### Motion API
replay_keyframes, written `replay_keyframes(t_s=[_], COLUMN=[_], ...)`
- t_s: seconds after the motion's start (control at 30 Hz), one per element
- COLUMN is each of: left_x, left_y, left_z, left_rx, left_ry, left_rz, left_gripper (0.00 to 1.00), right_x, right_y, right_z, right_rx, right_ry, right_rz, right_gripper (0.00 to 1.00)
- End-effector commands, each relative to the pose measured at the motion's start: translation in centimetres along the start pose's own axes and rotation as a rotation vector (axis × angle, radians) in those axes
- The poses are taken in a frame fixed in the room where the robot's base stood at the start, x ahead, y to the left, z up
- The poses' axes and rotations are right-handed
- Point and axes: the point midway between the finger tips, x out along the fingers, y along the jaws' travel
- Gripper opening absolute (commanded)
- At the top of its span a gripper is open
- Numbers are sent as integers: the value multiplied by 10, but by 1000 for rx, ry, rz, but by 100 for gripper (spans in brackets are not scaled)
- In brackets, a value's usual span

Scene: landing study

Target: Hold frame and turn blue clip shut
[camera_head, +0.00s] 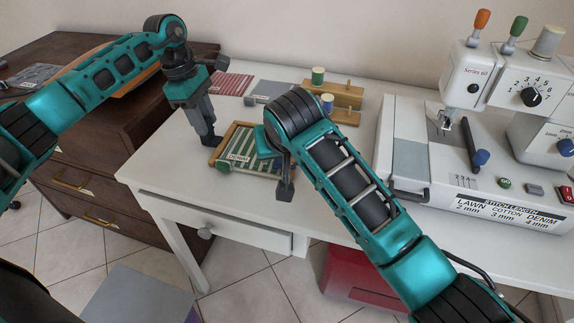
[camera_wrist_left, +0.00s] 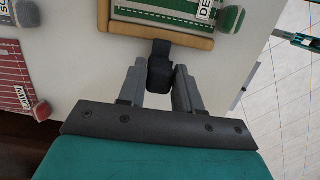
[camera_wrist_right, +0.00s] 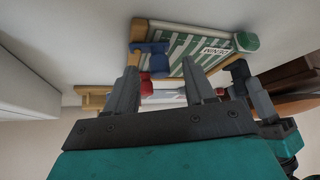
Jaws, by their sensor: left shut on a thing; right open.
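The wooden frame (camera_head: 213,160) holds green and white striped cloth with a DENIM label and lies on the white table. It also shows in the left wrist view (camera_wrist_left: 160,36) and the right wrist view (camera_wrist_right: 190,27). My left gripper (camera_head: 210,140) is shut on a dark tab (camera_wrist_left: 160,68) at the frame's edge. The blue clip (camera_wrist_right: 152,50) is at a frame corner in the right wrist view; my right arm seems to hide it in the head view. My right gripper (camera_wrist_right: 160,65) is open, its left fingertip close to the clip; contact is unclear.
A sewing machine (camera_head: 470,190) stands at right. A wooden spool rack (camera_head: 345,97) is behind the frame. Red striped cloth (camera_head: 230,84) and grey cloth (camera_head: 270,92) lie at the back. A dark cabinet (camera_head: 100,125) is at left. Table's front left is clear.

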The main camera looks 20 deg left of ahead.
Motion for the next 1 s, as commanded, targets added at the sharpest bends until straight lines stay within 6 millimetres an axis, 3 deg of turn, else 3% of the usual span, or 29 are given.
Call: replay_keyframes(t_s=[0.5, 0.7, 1.0], left_x=[6, 6, 5], left_y=[-2, -2, -2], left_z=[0, 0, 0], left_rx=[0, 0, 0], left_ry=[3, 3, 3], left_rz=[-9, -9, -9], left_gripper=[0, 0, 0], right_x=[-93, -109, -110], right_y=[0, 0, 0], right_z=[1, 2, 2], right_rx=[1, 1, 1], right_ry=[3, 0, -1], right_rz=[-1, 0, 1], right_gripper=[54, 54, 54])
